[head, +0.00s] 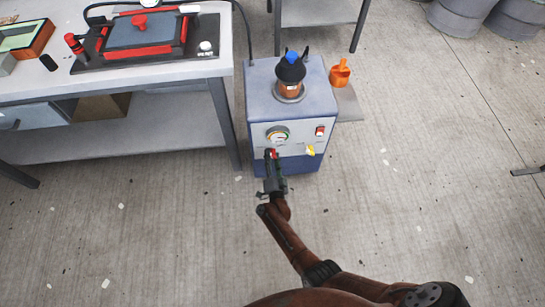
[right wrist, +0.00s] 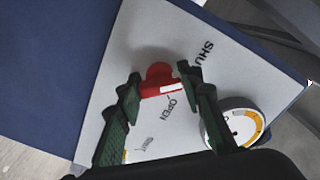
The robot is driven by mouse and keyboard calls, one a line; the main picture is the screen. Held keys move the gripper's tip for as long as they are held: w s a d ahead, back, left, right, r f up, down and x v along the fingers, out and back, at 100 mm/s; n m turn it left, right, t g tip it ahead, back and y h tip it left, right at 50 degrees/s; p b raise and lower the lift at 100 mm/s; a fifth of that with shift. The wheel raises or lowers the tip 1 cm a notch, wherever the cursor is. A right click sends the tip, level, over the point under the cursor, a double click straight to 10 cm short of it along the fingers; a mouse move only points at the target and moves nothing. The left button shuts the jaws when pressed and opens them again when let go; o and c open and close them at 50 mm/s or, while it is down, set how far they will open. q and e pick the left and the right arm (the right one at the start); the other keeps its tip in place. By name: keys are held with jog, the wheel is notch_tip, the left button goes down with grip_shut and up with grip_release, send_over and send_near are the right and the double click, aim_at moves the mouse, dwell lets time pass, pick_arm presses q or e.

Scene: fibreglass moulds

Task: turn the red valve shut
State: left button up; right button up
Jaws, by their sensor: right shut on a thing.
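The red valve (right wrist: 160,80) sits on the pale front panel of the blue pump unit, beside the printed words SHUT and OPEN. Its handle lies between the fingertips of my right gripper (right wrist: 160,92), which is shut on it. In the head view only a bit of the red valve (head: 272,152) shows past my right gripper (head: 271,160). The pump unit (head: 291,110) stands on the floor, with a gauge (head: 277,134) above the valve. The gauge also shows in the right wrist view (right wrist: 235,125). My left gripper is not in view.
A workbench (head: 180,70) with a red-framed mould (head: 145,32) stands at the left. A red switch (head: 320,131) and a yellow knob (head: 310,150) are on the panel right of the gripper. An orange container (head: 340,73) stands behind the unit's right side. Floor at the right is mostly clear.

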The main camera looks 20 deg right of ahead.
jog(key=shift+f+n, duration=0.1)
jog(key=shift+n, duration=0.4)
jog(key=o, duration=1.2)
